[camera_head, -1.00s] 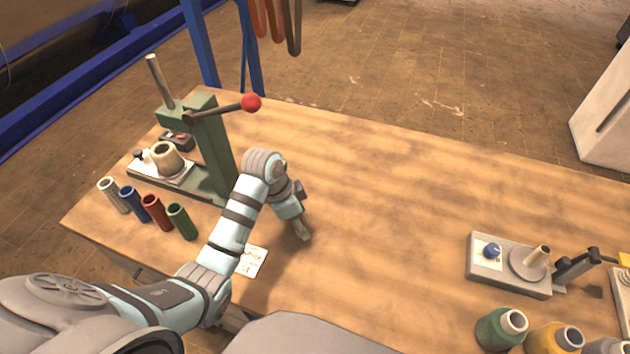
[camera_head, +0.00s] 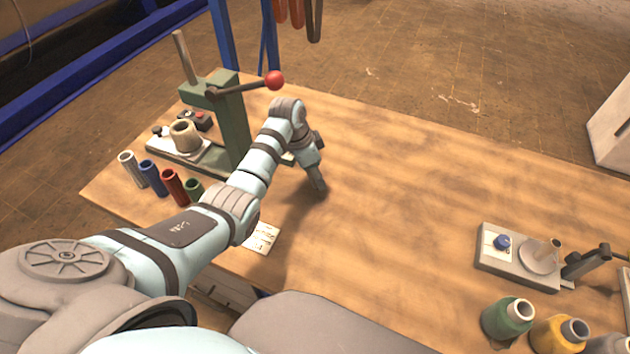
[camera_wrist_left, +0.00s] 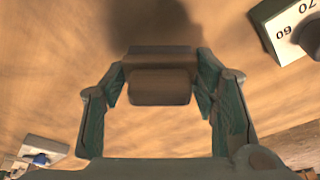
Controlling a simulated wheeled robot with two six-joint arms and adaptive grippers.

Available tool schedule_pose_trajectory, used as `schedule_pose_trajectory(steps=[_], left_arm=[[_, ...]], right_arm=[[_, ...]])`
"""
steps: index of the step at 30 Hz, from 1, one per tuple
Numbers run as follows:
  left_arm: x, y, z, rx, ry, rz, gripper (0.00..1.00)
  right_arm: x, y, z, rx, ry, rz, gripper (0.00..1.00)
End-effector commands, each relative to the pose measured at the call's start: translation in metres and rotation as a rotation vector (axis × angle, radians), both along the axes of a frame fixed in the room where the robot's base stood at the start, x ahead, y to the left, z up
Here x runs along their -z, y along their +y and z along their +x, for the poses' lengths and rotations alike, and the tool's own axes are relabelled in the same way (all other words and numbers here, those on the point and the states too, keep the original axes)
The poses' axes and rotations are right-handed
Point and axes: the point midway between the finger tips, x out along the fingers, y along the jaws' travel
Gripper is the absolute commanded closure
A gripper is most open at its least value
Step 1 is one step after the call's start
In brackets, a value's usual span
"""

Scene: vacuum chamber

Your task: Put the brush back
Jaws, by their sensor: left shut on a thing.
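My left gripper (camera_head: 318,186) hangs low over the middle-left of the wooden bench, fingers pointing down. In the left wrist view its two teal fingers (camera_wrist_left: 160,80) are closed on the sides of a brown block-like thing, which I take to be the brush (camera_wrist_left: 160,88). Only a plain brown face of it shows; no bristles can be made out. In the head view the held thing is too small to tell from the fingertips. A dark shadow lies on the bench beyond it in the wrist view. My right gripper is not in view.
A green lever press (camera_head: 232,125) with a red ball stands behind-left of the arm. Several coloured tubes (camera_head: 152,178) stand left, and a paper card (camera_head: 262,237) lies near the arm. The bench centre is clear.

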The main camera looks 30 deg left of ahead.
Motion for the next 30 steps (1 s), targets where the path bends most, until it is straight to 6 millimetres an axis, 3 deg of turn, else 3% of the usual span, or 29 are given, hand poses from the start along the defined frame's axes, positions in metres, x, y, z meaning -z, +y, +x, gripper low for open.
schedule_pose_trajectory(steps=[4,13,14,17,26,30], left_arm=[[0.025,0.0,-0.001,0.001,0.003,0.0,0.9],[0.028,-0.001,-0.001,0.0,0.001,0.0,0.9],[0.028,-0.001,-0.001,0.001,0.002,-0.001,0.43],[0.027,0.0,-0.001,0.001,0.002,-0.001,0.27],[0.027,0.0,-0.002,0.001,0.003,0.0,0.26],[0.018,0.001,-0.003,0.0,0.002,0.001,0.26]], right_arm=[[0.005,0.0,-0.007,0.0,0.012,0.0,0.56],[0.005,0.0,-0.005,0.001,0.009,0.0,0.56],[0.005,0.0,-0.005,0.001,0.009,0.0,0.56],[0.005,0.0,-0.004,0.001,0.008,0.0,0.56],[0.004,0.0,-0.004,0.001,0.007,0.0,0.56],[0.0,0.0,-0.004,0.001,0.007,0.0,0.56]])
